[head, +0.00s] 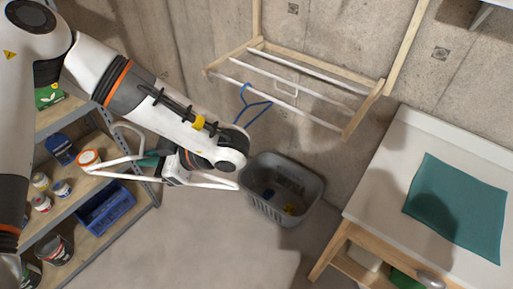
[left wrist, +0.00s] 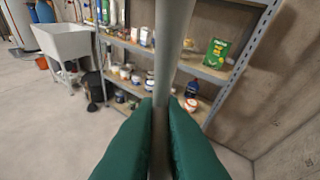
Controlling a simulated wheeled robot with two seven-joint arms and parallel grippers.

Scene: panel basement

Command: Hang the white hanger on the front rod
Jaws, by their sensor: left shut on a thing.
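My left gripper (head: 148,160) is shut on the white hanger (head: 215,181) and holds it in the air, left of the drying rack. The hanger's curved end reaches up at the left of the gripper and its long bars stick out to both sides. In the left wrist view, the green fingers (left wrist: 160,125) close on a pale bar of the hanger (left wrist: 170,50). The front rod (head: 282,105) is the nearer white rod of the wall rack, apart from the held hanger. A blue hanger (head: 256,109) hangs at its left part. My right gripper is not in view.
A grey basket (head: 255,205) stands on the floor below the rack. Shelves (head: 125,212) with cans and a blue crate (head: 105,207) are close at the left. A white-topped table with a teal cloth (head: 456,208) stands at the right. Bare floor lies in front.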

